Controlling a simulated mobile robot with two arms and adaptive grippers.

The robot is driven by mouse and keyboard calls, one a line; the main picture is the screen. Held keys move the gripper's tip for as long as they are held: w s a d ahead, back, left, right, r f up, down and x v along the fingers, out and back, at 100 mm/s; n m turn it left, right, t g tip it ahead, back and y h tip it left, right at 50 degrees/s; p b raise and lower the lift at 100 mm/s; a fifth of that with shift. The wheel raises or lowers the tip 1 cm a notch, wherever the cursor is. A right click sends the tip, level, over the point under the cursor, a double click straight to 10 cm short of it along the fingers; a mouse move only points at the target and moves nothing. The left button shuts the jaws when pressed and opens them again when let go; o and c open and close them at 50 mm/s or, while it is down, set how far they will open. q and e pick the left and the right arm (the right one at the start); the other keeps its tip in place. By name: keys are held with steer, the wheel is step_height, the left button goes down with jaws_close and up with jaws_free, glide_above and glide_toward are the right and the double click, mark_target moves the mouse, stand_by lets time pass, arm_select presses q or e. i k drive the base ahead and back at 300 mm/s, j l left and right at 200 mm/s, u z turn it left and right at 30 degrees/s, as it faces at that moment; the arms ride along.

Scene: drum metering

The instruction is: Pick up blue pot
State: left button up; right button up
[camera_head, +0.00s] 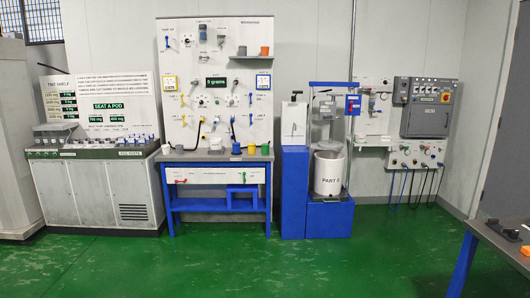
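A grey cup (242,50) and an orange cup (265,50) sit on the small wall shelf (251,57) above the bench. Several small white and dark pods stand on the counter (90,150) at the far left, too small to tell apart. Neither of my grippers is in view.
A blue stand holds a white drum (329,172) right of the bench. A grey control box (428,107) hangs on the wall with hoses below. A table (498,240) with dark items is at the right edge. The green floor (260,270) in front is clear.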

mark_target(236, 147)
steer(key=i+l, duration=0.15)
steer(key=i, duration=0.4)
steer(key=i+l, duration=0.15)
steer(key=i, duration=0.4)
steer(key=i+l, duration=0.15)
steer(key=i, duration=0.4)
steer(key=i+j+u, duration=0.1)
steer(key=i+u, duration=0.2)
steer(key=i, duration=0.25)
steer(key=i+u, duration=0.35)
steer(key=i, duration=0.25)
steer(key=i+l+u, duration=0.3)
steer(key=i, duration=0.25)
